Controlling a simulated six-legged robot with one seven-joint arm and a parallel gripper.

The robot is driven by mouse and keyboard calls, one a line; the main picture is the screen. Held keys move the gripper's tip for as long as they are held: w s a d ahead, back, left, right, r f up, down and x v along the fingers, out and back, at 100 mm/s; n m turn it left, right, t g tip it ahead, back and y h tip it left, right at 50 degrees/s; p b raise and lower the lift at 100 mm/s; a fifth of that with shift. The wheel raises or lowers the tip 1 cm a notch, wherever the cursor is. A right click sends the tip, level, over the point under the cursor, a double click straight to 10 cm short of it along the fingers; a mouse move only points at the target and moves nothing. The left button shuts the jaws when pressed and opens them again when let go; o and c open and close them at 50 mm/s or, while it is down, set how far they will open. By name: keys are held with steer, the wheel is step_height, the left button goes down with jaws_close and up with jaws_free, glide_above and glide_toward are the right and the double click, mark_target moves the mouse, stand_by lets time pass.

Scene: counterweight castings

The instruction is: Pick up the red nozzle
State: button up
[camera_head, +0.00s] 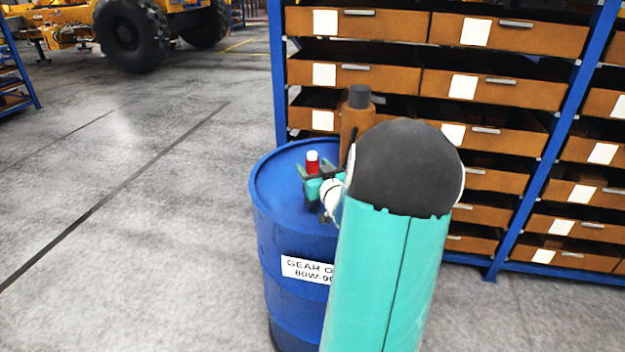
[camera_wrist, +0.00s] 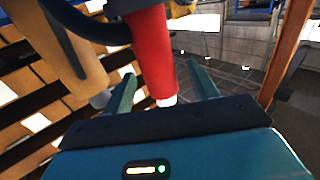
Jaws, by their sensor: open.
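The red nozzle (camera_head: 312,163) stands on the blue drum's top (camera_head: 275,187) in the head view, with a pale band near its upper end. My gripper (camera_head: 317,174) is low over the drum top, right at the nozzle, its fingers open. In the wrist view the red nozzle (camera_wrist: 150,55) shows large, with a white tip (camera_wrist: 166,101). It lies between the two spread fingers of my gripper (camera_wrist: 162,74), and a gap shows on each side. Whether any finger touches it I cannot tell. My arm hides the drum's right side.
A brown cylinder with a dark cap (camera_head: 357,122) stands behind the gripper, close to my arm; a tan cylinder (camera_wrist: 68,55) shows in the wrist view. Shelving with brown drawers (camera_head: 495,88) rises behind the drum. The floor (camera_head: 130,220) at left is open; a yellow vehicle (camera_head: 110,22) stands far back.

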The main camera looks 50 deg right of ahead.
steer(key=shift+x, duration=0.8)
steer(key=shift+r, duration=0.1)
steer(key=c, duration=0.9)
